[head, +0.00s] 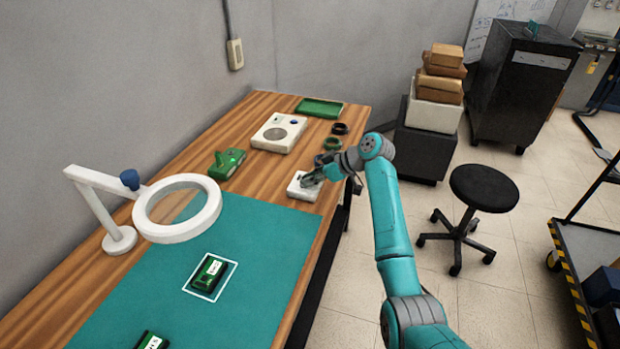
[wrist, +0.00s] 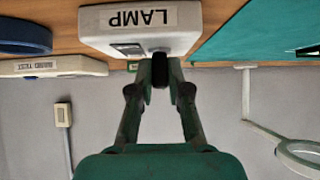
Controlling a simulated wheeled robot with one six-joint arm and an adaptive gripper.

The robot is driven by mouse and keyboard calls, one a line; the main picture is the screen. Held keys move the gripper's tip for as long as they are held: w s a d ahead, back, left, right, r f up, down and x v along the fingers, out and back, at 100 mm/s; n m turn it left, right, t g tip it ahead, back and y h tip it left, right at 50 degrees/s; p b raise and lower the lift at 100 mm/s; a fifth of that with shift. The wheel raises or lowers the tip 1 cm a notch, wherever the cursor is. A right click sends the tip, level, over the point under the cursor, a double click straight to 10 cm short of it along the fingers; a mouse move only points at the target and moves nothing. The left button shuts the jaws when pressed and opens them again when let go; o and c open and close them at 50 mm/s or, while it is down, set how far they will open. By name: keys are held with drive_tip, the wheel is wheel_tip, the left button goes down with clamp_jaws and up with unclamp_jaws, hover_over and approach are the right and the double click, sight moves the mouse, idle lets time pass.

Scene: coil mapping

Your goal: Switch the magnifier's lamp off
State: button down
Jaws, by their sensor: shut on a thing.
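The magnifier (head: 181,233) stands at the left of the bench, its white ring over the teal mat; I cannot tell if its lamp is lit. Part of it shows at the right of the wrist view (wrist: 283,150). A small white box (head: 301,191) sits by the bench's front edge. In the wrist view this box (wrist: 108,40) appears upside down, with a LAMP label. My gripper (head: 314,178) is at the box. In the wrist view my gripper (wrist: 160,72) is shut on a small dark lever (wrist: 160,65) on the box, mostly hidden by the fingers.
A green circuit device (head: 210,272) lies inside a white outline on the mat (head: 262,235). Behind the lamp box are a white test unit (head: 279,132), a green tray (head: 319,107), a green fixture (head: 226,163) and dark rings (head: 339,128). A stool (head: 484,188) stands on the right.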

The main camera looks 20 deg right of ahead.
drive_tip(key=c, duration=1.1)
unclamp_jaws()
drive_tip(key=shift+d, duration=0.1)
drive_tip(key=v, duration=1.2)
